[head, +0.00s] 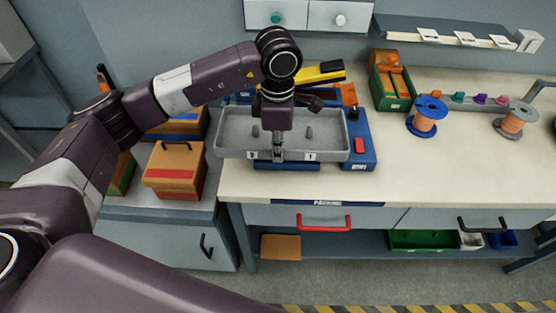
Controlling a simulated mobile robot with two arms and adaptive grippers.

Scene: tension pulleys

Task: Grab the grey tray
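The grey tray (230,143) sits on a blue base unit (357,151) at the left end of the workbench. Its front wall carries small labels marked 2 and 1, and small grey pegs stand inside it. My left gripper (279,157) points down over the middle of the tray, at its front wall. The fingers look close together, but they are small and I cannot tell whether they hold the wall. My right gripper is not in view.
Behind the tray lie yellow and black tools (318,73). A green bin (391,90), a blue spool (427,116) and a grey spool (514,119) stand to the right. Wooden boxes (174,170) are at the left. The bench front right of the tray is clear.

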